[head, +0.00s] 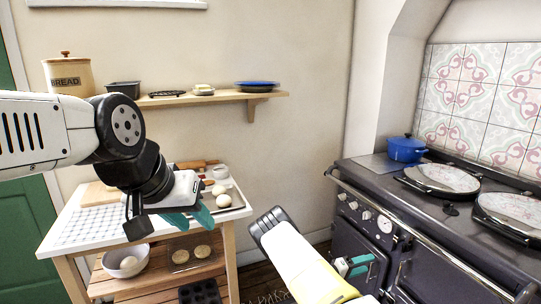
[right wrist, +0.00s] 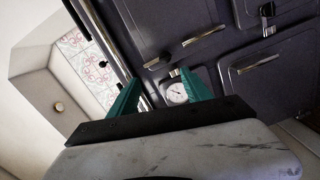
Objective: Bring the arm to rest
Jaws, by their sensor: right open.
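My right gripper (head: 355,266) has teal fingers and hangs low in front of the dark range cooker. In the right wrist view the same gripper (right wrist: 161,92) shows its two fingers apart, with nothing between them but the cooker front and its round dial behind. My left arm comes in from the left, and its gripper (head: 190,218) is over the right part of the small kitchen table. Its teal fingers point down to the right; I cannot tell how far apart they are. No object shows in it.
The white-topped table (head: 75,232) holds a rolling pin (head: 197,164), a tray and a checked cloth. A bowl (head: 125,262) sits on its lower shelf. The range cooker (head: 440,225) fills the right, with a blue pot (head: 406,149) on top. A wall shelf (head: 215,97) holds kitchenware.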

